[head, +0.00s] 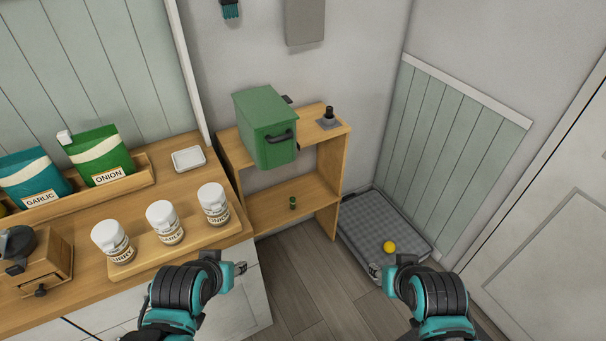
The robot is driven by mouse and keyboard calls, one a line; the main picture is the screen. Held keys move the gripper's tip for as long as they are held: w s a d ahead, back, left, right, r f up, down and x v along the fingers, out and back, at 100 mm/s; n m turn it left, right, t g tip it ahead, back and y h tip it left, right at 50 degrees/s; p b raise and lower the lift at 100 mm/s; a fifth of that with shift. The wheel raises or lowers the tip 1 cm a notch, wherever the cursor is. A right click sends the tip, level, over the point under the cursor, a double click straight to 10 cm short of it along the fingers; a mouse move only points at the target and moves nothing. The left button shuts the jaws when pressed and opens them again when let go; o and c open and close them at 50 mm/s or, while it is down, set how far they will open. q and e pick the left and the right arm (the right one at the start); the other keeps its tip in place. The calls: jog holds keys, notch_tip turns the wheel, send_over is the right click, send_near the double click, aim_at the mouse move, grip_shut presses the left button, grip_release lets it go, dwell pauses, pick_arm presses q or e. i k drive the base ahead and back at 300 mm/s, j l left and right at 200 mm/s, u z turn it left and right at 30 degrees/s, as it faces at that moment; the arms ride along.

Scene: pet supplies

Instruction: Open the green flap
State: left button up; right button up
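A green box (263,124) stands on top of a small wooden shelf unit. Its green front panel (276,150) carries a dark handle (281,137) and looks closed. I cannot tell which part of the box is the flap. My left gripper (239,267) is low in the view, in front of the counter and apart from the box. My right gripper (406,261) is at the lower right, in front of the grey tray and apart from the box. Both are small in the view, and I cannot tell how far their fingers are spread.
A counter with white jars (165,222) stands left. A grey tray (377,222) and yellow ball (389,246) are right.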

aim_at(263, 108)
jog(key=l+u, duration=0.15)
jog(key=u, duration=0.25)
jog(key=i+l+u, duration=0.1)
jog(key=u, duration=0.3)
jog(key=l+u, duration=0.35)
jog(key=l, duration=0.65)
jog(key=l+u, duration=0.35)
jog(key=l, duration=0.6)
jog(key=k+l+z, duration=0.1)
jog(key=l, duration=0.35)
jog(key=l+z, duration=0.15)
jog(key=l, duration=0.25)
jog(key=k+l+z, duration=0.1)
jog(key=z, duration=0.25)
jog(key=l+z, duration=0.2)
jog(key=z, duration=0.15)
